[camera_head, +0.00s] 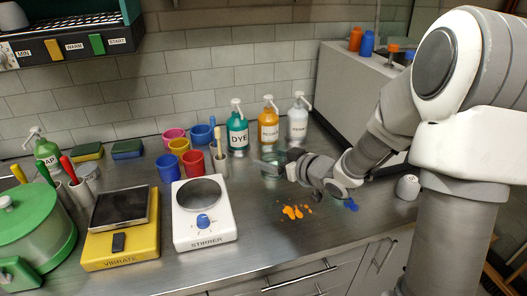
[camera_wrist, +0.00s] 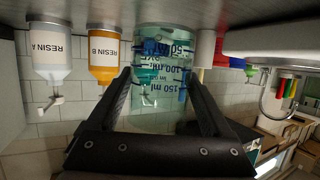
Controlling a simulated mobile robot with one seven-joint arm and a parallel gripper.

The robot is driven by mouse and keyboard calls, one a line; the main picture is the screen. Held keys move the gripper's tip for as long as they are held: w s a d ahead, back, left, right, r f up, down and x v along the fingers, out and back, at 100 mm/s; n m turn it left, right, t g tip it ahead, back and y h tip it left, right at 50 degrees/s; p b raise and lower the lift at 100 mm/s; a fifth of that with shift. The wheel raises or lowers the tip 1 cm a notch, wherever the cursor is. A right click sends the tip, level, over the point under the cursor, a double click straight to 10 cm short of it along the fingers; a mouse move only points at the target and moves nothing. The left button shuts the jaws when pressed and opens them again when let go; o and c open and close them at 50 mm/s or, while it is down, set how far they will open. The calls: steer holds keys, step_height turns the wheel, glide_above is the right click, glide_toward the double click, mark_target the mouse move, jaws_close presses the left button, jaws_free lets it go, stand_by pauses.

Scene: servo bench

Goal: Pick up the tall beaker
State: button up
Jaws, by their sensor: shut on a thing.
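The tall beaker (camera_wrist: 160,55) is clear glass with blue volume marks, and fills the middle of the wrist view, which is upside down. It also shows in the head view (camera_head: 268,163) as a pale greenish glass, partly hidden by my gripper (camera_head: 281,164). In the wrist view the two dark fingers of my gripper (camera_wrist: 160,85) lie on either side of the beaker and are shut on it. The beaker looks upright, with its base at or very near the bench; I cannot tell whether it touches.
Dye (camera_head: 238,136), orange resin (camera_head: 268,127) and white resin (camera_head: 297,122) pump bottles stand behind the beaker. Coloured cups (camera_head: 194,162) and a stirrer (camera_head: 206,228) are to the left. Orange (camera_head: 293,211) and blue (camera_head: 351,204) spills mark the bench in front.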

steer(key=shift+s+d, duration=0.65)
steer(key=shift+s, duration=0.35)
steer(key=shift+s+d, duration=0.65)
steer(key=shift+s, duration=0.3)
stand_by(1.7)
steer(key=shift+s+d+r+m+t+h, duration=0.1)
steer(key=shift+d+m+t+h, duration=0.25)
steer(key=shift+d+m+h, duration=0.2)
steer(key=shift+s+d+r+m+t+h, duration=0.1)
steer(key=shift+d+m+t+h, duration=0.3)
steer(key=shift+m+h, duration=0.15)
steer(key=shift+s+d+f+m+h, duration=0.1)
steer(key=shift+s+d+m+h, duration=0.1)
steer(key=shift+d+m+h, duration=0.45)
steer(key=shift+s, duration=0.2)
